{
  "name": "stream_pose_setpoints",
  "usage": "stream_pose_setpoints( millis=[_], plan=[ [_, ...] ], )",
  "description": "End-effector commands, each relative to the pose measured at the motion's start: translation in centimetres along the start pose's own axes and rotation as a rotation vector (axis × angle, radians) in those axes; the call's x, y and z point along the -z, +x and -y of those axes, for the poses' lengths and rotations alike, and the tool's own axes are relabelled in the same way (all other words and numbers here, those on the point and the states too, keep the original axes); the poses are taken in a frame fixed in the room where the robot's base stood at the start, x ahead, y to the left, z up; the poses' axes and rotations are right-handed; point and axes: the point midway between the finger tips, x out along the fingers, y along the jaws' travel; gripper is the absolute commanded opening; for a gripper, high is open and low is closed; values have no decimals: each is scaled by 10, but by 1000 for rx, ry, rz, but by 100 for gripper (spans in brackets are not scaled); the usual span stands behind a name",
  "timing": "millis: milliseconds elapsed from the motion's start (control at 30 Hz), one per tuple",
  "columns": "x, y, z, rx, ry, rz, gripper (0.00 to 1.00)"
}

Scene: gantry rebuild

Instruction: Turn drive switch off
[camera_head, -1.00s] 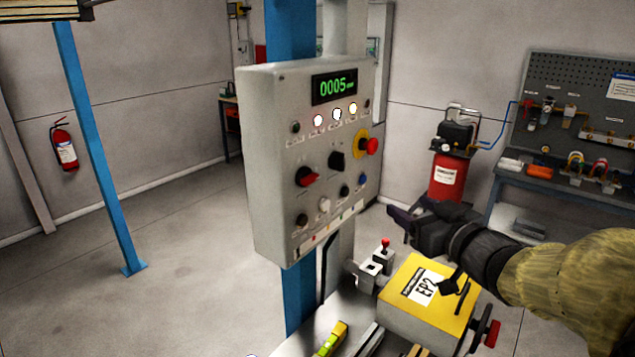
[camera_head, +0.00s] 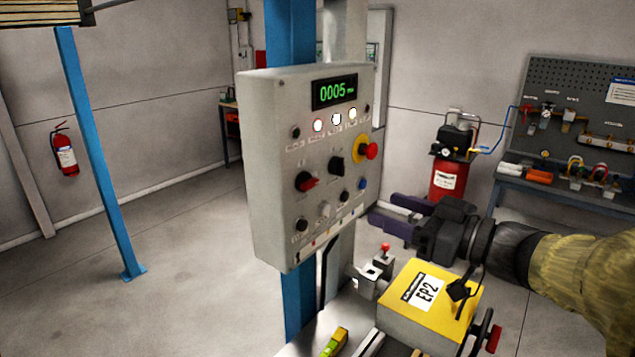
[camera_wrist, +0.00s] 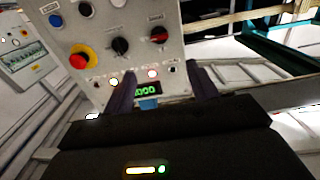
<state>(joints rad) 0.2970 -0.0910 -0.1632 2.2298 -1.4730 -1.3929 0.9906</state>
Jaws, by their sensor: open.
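A grey control panel (camera_head: 275,170) stands on a blue post. It carries a rotary switch with a red handle (camera_head: 308,182) and a black rotary switch (camera_head: 337,166). Their labels are too small to read, so I cannot tell which is the drive switch. My gripper (camera_head: 376,209) is open and empty, right of the panel's lower right edge, fingers pointing left. In the wrist view the panel appears upside down beyond my fingers (camera_wrist: 162,82), with the red-handled switch (camera_wrist: 158,35) and black switch (camera_wrist: 120,46) above them. No switch is touched.
A red emergency button (camera_head: 371,151) on a yellow ring sticks out at the panel's right edge. Below my gripper are a yellow box (camera_head: 400,322) and a small red-knobbed lever (camera_head: 385,248). Lit lamps and a green display (camera_head: 335,92) top the panel.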

Motion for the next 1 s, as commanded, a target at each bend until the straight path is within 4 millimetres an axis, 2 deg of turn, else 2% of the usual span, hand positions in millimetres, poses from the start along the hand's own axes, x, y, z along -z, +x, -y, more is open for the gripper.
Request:
stream_pose_setpoints(
  millis=[700,833,1000],
  plan=[
    [2,126,1,3,3,1,58],
    [2,144,1,2,2,0,58],
    [0,156,0,0,1,1,58]
  ],
)
